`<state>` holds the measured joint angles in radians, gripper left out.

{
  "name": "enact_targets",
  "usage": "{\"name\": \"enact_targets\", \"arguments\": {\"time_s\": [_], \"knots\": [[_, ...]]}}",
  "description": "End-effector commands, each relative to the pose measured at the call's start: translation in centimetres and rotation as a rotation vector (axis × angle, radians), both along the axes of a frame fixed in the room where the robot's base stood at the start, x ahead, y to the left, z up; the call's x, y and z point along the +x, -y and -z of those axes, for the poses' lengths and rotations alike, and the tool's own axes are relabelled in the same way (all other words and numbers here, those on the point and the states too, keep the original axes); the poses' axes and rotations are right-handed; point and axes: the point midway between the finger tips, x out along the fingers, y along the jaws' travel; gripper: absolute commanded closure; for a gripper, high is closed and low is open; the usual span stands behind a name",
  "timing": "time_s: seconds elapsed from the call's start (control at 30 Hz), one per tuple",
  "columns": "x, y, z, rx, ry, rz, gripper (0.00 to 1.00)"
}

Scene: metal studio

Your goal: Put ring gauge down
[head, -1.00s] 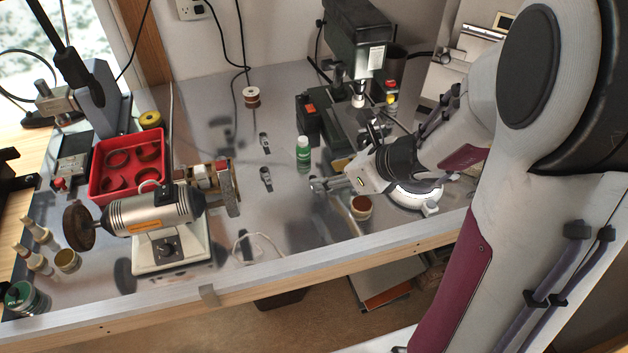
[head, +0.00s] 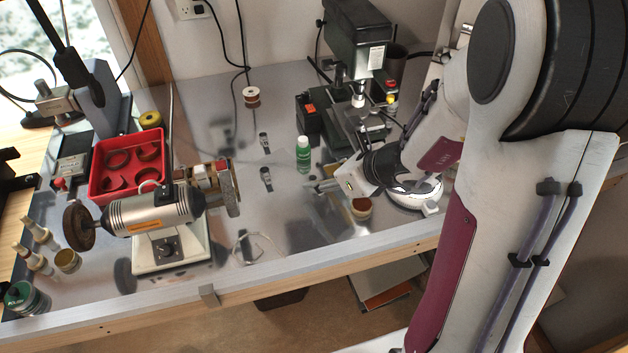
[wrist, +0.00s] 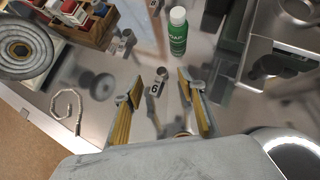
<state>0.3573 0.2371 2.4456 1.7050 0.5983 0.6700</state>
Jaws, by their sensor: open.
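A small metal ring gauge (wrist: 162,74) with a white tag marked 6 shows between my gripper's fingertips in the wrist view. My gripper (wrist: 160,80) is open, with a finger on either side of the ring and a gap at each. The ring seems to be at or close to the shiny bench top; exact contact is hard to tell. In the head view my gripper (head: 313,186) is low over the bench, right of two other tagged rings (head: 266,174) (head: 264,140). I cannot make out the ring between the fingers there.
A green bottle (head: 303,155) stands just behind my gripper. A drill press (head: 358,95) is behind it, and a small brown-filled pot (head: 361,208) is at its right. A bench grinder (head: 155,215) and a red tray (head: 128,164) are at left. Bench in front is mostly clear.

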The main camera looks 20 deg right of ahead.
Motion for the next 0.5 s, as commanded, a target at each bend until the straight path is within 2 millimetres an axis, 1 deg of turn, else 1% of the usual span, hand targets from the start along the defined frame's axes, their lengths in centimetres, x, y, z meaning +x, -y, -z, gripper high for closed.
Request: {"name": "enact_targets", "arguments": {"time_s": [0.03, 0.2, 0.5], "knots": [[0.2, -0.2, 0.4, 0.002, -0.002, 0.000, 0.60], [1.0, -0.7, 1.3, 0.001, -0.002, 0.000, 0.60], [1.4, -0.8, 1.6, -0.001, 0.000, 0.001, 0.60]]}}
